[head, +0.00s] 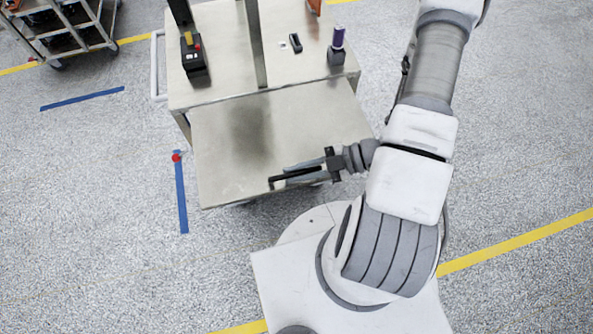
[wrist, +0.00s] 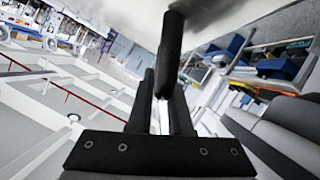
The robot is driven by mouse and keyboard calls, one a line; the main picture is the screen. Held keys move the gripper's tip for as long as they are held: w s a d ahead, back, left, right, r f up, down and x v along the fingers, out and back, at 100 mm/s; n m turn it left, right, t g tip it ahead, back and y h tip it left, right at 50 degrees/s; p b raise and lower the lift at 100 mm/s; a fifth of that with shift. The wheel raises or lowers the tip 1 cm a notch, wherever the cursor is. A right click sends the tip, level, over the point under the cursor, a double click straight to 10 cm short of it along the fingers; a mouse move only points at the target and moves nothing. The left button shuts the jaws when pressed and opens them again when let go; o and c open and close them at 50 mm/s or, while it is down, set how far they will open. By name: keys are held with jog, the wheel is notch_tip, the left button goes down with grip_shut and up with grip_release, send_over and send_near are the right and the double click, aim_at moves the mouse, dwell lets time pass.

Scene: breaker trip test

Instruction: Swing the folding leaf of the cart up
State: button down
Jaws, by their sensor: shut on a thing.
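The cart's folding leaf (head: 225,165) is a bare metal panel in the head view. It extends from the near edge of the cart top (head: 230,85) toward my base, and I cannot tell its exact tilt. My gripper (head: 278,182) is at the leaf's near edge, reaching in from the right. In the wrist view my gripper (wrist: 160,92) is shut on a dark rounded bar, the leaf's handle (wrist: 172,40). A pale surface, apparently the leaf, fills the top of that view. The fingers hide part of the grip.
On the cart top stand a black device with yellow and red parts (head: 193,55), a small black item (head: 295,43) and a purple-topped item (head: 337,45). A metal post (head: 256,45) rises there. Another cart (head: 60,28) stands back left.

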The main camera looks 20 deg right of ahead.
jog(key=c, duration=0.8)
grip_release()
jog(key=shift+w, duration=0.1)
jog(key=shift+c, duration=0.2)
jog(key=b+v, duration=0.2)
jog(key=v, duration=1.5)
jog(key=shift+d, duration=0.2)
jog(key=shift+r, duration=0.15)
